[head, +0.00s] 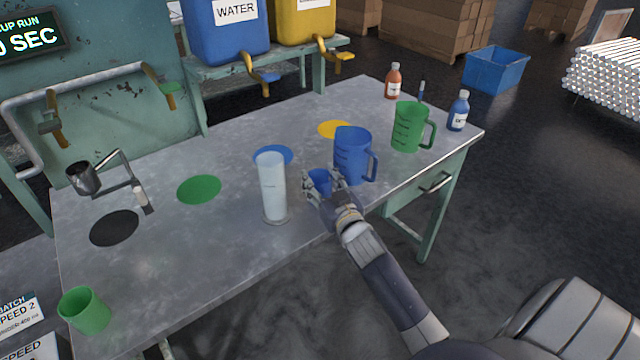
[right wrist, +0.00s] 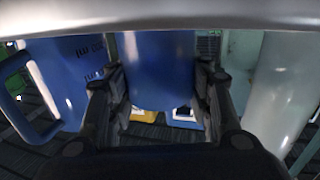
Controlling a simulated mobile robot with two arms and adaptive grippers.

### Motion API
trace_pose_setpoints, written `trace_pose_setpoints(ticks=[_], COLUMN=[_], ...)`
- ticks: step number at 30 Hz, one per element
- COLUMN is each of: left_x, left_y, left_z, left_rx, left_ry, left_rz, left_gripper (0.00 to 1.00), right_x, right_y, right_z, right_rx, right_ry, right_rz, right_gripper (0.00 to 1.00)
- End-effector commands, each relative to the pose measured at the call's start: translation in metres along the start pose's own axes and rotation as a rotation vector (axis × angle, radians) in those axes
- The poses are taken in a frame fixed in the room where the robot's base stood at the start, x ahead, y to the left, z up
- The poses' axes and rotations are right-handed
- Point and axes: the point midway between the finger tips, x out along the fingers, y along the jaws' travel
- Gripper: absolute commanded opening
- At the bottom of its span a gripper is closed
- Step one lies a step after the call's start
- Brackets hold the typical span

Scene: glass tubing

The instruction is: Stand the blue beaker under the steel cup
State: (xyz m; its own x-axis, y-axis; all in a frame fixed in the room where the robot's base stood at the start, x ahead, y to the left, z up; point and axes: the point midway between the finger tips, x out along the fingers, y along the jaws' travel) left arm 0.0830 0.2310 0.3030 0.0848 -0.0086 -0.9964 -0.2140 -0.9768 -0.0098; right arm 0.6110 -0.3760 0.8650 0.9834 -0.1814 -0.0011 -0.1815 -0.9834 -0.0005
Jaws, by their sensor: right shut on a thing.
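My right gripper (head: 322,192) is at the table's near edge, shut on the small blue beaker (head: 318,180). In the right wrist view the blue beaker (right wrist: 155,70) sits between the two fingers (right wrist: 160,95). In the head view the fingers hide part of it, and I cannot tell whether its base touches the table. The steel cup (head: 83,178) is at the far left of the table, on a bent arm, with a black disc (head: 114,228) on the tabletop in front of it. My left gripper is not in view.
A tall clear cylinder (head: 272,190) stands just left of my right gripper. A blue jug (head: 352,152) stands close behind. A green jug (head: 408,128) and bottles are farther right. A green beaker (head: 84,310) is at the near left. The table around the green disc (head: 199,189) is clear.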

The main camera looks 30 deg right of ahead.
Motion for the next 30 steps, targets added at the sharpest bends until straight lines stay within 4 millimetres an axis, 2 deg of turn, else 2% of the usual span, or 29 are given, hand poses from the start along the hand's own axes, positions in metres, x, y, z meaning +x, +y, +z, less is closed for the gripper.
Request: trace_pose_setpoints(ticks=[5,9,10,24,30], left_x=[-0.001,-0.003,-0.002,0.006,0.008], left_y=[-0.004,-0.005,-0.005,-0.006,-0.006], left_z=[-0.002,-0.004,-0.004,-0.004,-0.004], left_rx=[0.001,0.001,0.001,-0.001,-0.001], left_ry=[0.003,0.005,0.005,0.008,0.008], left_rz=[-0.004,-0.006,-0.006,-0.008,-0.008], left_gripper=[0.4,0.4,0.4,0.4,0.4], right_x=[0.0,0.0,-0.004,-0.119,-0.146], right_y=[0.0,0.0,-0.002,-0.031,-0.038], right_z=[-0.015,-0.037,-0.036,-0.043,-0.047], right_rx=[-0.001,-0.002,0.0,0.003,0.001], right_ry=[0.004,0.006,0.001,-0.002,0.0], right_rz=[-0.001,-0.001,-0.002,0.001,0.0], right_gripper=[0.19,0.19,0.19,0.19,0.19])
